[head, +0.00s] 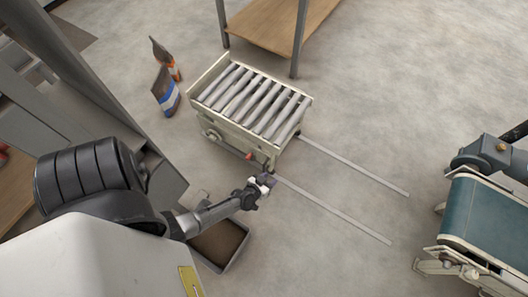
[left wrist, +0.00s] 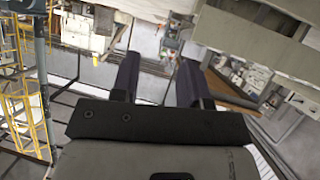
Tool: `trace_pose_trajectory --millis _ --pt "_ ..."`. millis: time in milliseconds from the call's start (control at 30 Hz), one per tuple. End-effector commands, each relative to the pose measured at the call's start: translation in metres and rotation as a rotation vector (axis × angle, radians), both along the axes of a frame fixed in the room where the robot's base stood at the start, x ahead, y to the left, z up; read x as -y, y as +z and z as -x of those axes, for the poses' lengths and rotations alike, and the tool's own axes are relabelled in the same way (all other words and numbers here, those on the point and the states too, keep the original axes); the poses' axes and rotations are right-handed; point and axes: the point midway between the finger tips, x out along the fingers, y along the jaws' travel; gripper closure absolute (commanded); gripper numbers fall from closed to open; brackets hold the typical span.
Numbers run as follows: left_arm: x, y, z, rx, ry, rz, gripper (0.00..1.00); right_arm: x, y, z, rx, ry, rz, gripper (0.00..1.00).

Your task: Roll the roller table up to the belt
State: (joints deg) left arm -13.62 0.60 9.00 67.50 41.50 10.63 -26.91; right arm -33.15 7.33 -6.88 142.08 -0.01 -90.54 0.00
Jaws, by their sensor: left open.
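The roller table (head: 252,105) is a cream frame with several grey rollers, standing in the upper middle of the head view. Two pale floor rails (head: 335,212) run from it toward the lower right. The belt (head: 490,217) is a teal conveyor at the right edge, apart from the table by a stretch of floor. My left gripper (head: 267,181) is just below the table's near corner, close to a small red part (head: 249,156); I cannot tell whether it touches. In the left wrist view its two dark fingers (left wrist: 157,80) are apart with nothing between them. My right gripper is not in view.
Two bags (head: 166,91) stand on the floor left of the table. A wooden-topped bench (head: 270,24) is behind it. An open bin (head: 220,244) with brown contents lies below my left forearm. The floor between the rails is clear.

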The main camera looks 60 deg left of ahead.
Motion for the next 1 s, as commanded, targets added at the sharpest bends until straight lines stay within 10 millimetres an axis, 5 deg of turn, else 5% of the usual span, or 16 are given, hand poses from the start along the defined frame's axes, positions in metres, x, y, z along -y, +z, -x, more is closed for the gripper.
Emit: trace_pose_trajectory --millis 33,300,633,1000 --pt "-0.007 -0.041 0.005 0.004 0.045 -0.014 0.59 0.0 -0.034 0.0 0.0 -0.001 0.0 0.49" --pt "-0.035 -0.123 0.033 0.018 0.249 -0.098 0.59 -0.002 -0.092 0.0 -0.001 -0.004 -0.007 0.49" --pt "-0.05 -0.155 0.044 0.014 0.34 -0.146 0.59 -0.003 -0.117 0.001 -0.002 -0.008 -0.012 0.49" --pt "-0.088 -0.182 0.001 0.016 0.341 -0.146 0.59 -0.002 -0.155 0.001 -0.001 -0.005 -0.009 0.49"
